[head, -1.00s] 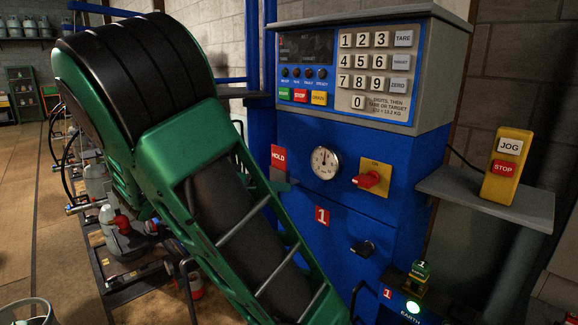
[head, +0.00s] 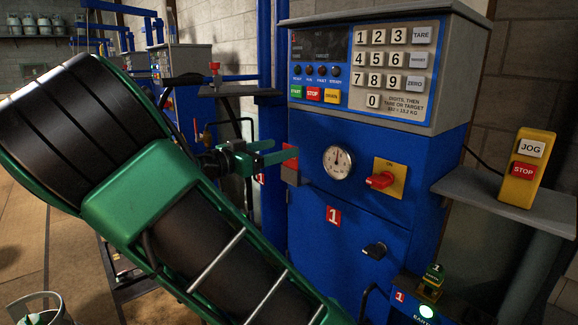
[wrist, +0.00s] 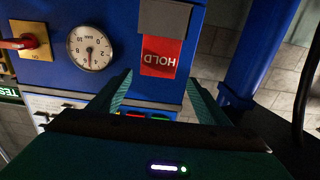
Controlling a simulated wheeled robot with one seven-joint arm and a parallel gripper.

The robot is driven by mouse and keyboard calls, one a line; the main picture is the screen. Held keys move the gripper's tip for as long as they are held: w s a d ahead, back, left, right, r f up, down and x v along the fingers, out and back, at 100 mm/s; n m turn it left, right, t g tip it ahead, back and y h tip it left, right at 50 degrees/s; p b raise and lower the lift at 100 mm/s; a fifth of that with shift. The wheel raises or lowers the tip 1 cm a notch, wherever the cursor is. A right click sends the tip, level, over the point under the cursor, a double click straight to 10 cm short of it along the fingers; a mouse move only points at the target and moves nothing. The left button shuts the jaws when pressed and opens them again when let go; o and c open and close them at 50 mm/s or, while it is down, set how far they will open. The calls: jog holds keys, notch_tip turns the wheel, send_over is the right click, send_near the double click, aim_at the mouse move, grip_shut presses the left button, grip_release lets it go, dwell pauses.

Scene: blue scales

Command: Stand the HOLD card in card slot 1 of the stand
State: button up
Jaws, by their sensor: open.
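The red HOLD card (head: 291,154) stands in a grey holder (head: 291,174) on the left side of the blue scale cabinet. In the wrist view the card (wrist: 162,57) appears upside down below the grey holder (wrist: 166,17), with its white lettering readable. My gripper (head: 284,150) is open, its green fingers pointing at the card and partly covering it in the head view. In the wrist view the open fingertips (wrist: 160,78) lie to either side of the card's free edge, with gaps on both sides. I cannot make out card slot 1 of the stand.
The blue cabinet carries a round gauge (head: 338,162), a red knob (head: 380,180), a keypad (head: 387,67) and a red 1 label (head: 333,216). A grey shelf (head: 470,190) with a yellow JOG/STOP box (head: 527,168) is at the right. More blue scales stand behind at the left.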

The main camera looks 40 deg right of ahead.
aim_at(289, 146)
jog(key=d, duration=0.4)
jog(key=shift+s+d, duration=0.3)
jog(key=shift+d, duration=0.1)
jog(key=c, duration=1.5)
